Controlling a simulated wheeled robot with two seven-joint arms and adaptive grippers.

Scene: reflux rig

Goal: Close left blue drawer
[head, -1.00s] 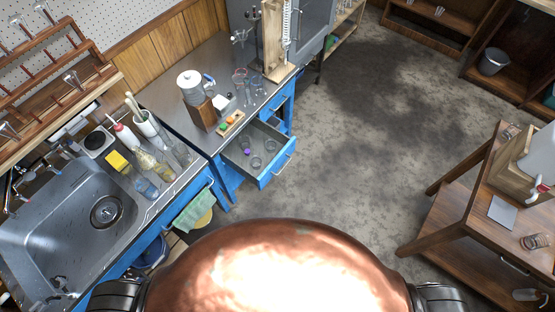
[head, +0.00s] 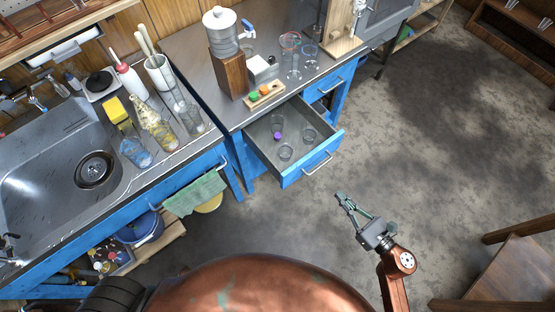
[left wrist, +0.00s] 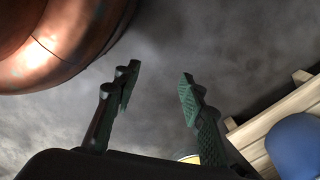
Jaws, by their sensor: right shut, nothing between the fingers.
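The left blue drawer (head: 263,151) is pulled open under the metal counter, with its handle (head: 317,164) on its blue front. Inside it stand several small glass beakers and a small purple item (head: 278,135). My right gripper (head: 345,200) is shut and empty, above the floor, below and to the right of the drawer front and apart from it. My left gripper is not in the head view. In the left wrist view my left gripper (left wrist: 158,90) is open, with nothing between its fingers, over the grey floor.
A second drawer (head: 326,86) sits farther right under the same counter. The sink counter (head: 130,182) with a hanging green towel (head: 195,194) is to the left. A wooden table (head: 510,275) stands at lower right. The floor (head: 420,150) before the drawer is clear.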

